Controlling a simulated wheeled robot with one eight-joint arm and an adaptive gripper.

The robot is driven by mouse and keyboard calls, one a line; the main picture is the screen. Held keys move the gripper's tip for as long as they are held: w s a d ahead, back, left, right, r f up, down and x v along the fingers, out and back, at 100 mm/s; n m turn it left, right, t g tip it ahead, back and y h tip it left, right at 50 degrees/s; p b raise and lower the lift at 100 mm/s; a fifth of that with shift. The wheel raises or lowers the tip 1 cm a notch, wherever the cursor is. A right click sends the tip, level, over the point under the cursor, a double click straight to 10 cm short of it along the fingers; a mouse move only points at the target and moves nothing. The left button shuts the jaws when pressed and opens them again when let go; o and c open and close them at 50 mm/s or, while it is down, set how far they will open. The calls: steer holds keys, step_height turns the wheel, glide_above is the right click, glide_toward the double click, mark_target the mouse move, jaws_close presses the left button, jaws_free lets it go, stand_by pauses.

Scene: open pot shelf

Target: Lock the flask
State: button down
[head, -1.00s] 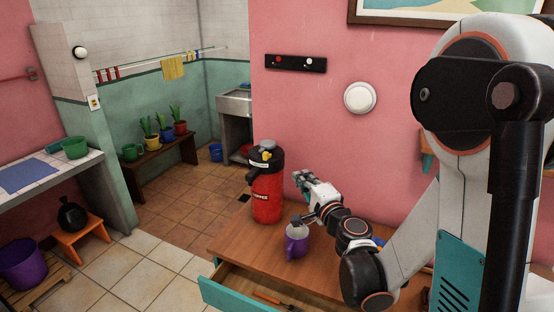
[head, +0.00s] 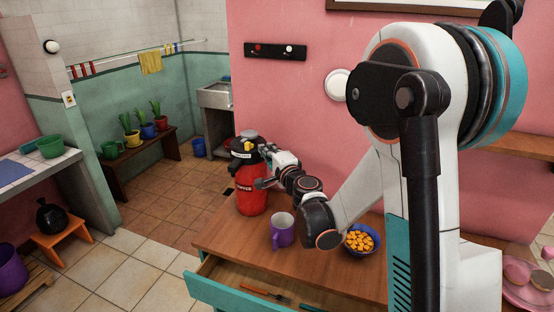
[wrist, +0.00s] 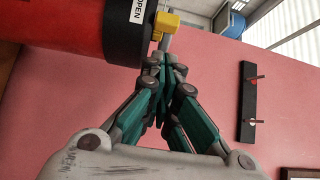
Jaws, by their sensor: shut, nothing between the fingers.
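The flask (head: 251,198) is red with a black top and stands upright at the back left of the wooden table. In the wrist view its red body and black collar (wrist: 112,30) fill the upper left. The collar carries a white "OPEN" label (wrist: 138,10), with a yellow latch piece (wrist: 167,22) beside it. My gripper (head: 264,152) is at the upper right side of the flask. In the wrist view my gripper (wrist: 164,62) has its fingertips together and empty, just below the yellow piece. I cannot tell whether they touch it.
The teal-fronted drawer (head: 235,295) is open at the table's front, with tools inside. A pink wall (head: 300,110) rises behind.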

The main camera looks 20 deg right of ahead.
mark_target(250, 145)
steer(key=shift+w+a, duration=0.75)
steer(key=shift+a, duration=0.3)
steer(key=shift+w+a+b, duration=0.35)
steer(key=shift+w+a, duration=0.7)
steer(key=shift+a, duration=0.2)
steer(key=shift+s+d, duration=0.1)
steer(key=shift+d, duration=0.05)
